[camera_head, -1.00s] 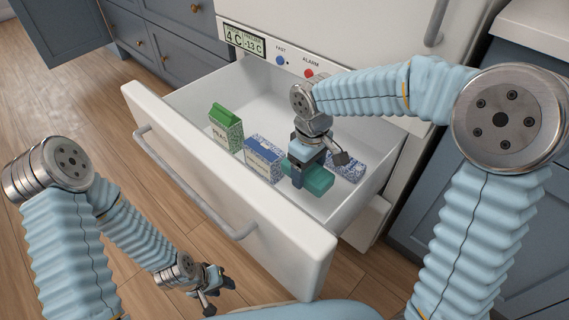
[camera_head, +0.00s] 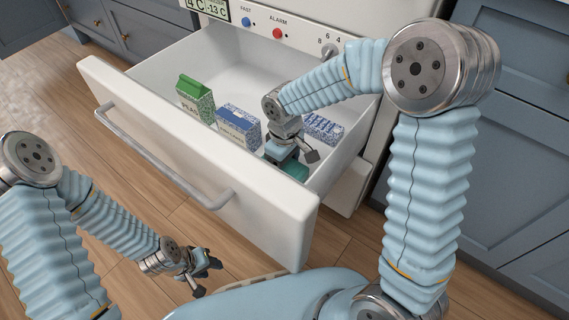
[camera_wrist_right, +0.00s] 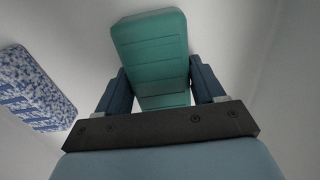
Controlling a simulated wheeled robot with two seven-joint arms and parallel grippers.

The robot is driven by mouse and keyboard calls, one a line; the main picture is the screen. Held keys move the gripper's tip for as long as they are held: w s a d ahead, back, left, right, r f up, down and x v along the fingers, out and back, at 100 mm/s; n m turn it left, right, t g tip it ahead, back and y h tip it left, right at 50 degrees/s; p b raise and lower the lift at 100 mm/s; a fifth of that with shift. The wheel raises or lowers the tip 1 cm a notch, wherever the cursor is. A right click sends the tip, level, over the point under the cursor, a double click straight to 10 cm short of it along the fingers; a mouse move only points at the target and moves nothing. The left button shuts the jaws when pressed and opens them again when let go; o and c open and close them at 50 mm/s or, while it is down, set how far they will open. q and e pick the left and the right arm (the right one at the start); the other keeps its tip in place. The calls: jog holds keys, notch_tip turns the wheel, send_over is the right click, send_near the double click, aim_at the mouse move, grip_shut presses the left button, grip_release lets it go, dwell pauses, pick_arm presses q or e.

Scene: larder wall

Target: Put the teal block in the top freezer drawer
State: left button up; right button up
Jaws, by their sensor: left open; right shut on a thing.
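The teal block (camera_head: 295,170) is inside the open freezer drawer (camera_head: 285,208), near its front right part. In the right wrist view the teal block (camera_wrist_right: 152,50) sits between the two blue fingers of my right gripper (camera_wrist_right: 163,88), which is shut on it. In the head view my right gripper (camera_head: 285,155) points down into the drawer and hides part of the block. I cannot tell whether the block touches the drawer floor. My left gripper (camera_head: 208,275) is open and empty, outside the drawer at the lower left.
A green-topped carton (camera_head: 195,100), a blue carton (camera_head: 238,127) and a blue-and-white box (camera_head: 323,129) are in the drawer. The box also shows in the right wrist view (camera_wrist_right: 35,90). The drawer's handle (camera_head: 165,165) faces the wooden floor. The drawer's back left area is clear.

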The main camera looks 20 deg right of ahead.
jog(key=shift+f, duration=0.1)
jog(key=o, duration=1.3)
jog(key=shift+c, duration=0.2)
jog(key=shift+r, duration=0.3)
notch_tip(320, 180, up, 12)
jog(key=p, duration=0.2)
jog(key=shift+f, duration=0.15)
